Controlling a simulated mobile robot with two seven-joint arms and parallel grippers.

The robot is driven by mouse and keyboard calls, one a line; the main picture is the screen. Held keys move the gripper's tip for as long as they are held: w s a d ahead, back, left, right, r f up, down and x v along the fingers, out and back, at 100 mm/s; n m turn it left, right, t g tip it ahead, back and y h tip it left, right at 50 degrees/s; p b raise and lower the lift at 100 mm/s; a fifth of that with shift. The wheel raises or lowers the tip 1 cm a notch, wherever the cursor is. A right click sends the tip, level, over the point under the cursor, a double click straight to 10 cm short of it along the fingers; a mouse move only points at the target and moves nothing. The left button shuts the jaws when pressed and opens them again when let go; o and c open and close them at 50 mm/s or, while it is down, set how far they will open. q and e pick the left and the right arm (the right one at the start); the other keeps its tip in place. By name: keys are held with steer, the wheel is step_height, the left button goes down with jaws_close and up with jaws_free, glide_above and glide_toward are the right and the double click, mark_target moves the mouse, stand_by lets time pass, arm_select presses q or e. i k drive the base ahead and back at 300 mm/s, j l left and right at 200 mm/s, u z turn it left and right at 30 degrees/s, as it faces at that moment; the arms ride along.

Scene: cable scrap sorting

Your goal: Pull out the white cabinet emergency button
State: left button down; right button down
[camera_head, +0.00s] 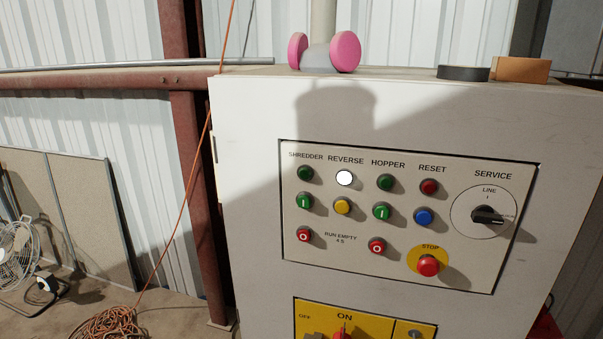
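The white cabinet (250,180) stands in front of me, with a control panel (340,255) on its face. The emergency button (428,266) is a red mushroom head on a yellow round plate marked STOP, at the panel's lower right. From this angle I cannot tell whether it is pressed in or out. Neither of my grippers shows in the head view.
Close to the STOP button are a blue button (423,217), a red O button (377,247) and a black SERVICE rotary switch (487,215). A yellow ON/OFF switch plate (372,318) sits below. Pink-padded earmuffs or respirator (345,52) lie on top. Orange cable (110,323) coils on the floor.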

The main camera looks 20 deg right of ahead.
mark_target(427, 266)
steer(key=z, duration=1.45)
